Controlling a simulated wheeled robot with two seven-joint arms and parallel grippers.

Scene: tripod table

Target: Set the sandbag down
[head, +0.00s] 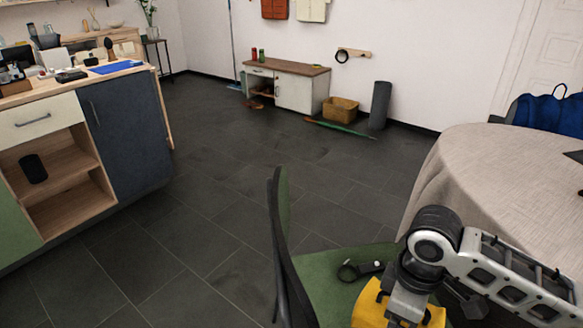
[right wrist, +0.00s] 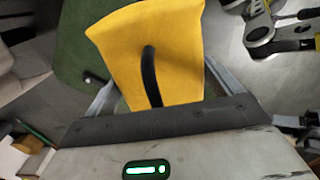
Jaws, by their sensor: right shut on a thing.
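The sandbag (right wrist: 180,45) is yellow with a black strap handle (right wrist: 149,75). My right gripper (right wrist: 157,88) is shut on it, with a grey finger on each side of the bag in the right wrist view. In the head view the sandbag (head: 368,306) shows at the bottom, partly hidden by my right arm. It is over or against the green seat of a chair (head: 325,262); I cannot tell whether it touches the seat. The green seat also shows behind the bag in the right wrist view (right wrist: 75,50). My left gripper is not in view.
A round table with a pale cloth (head: 465,175) stands at the right, close to my right arm. The chair's dark-framed backrest (head: 278,225) rises left of the seat. A small dark object (head: 350,271) shows at the seat. Open grey floor (head: 205,215) lies between the chair and the counter (head: 130,130).

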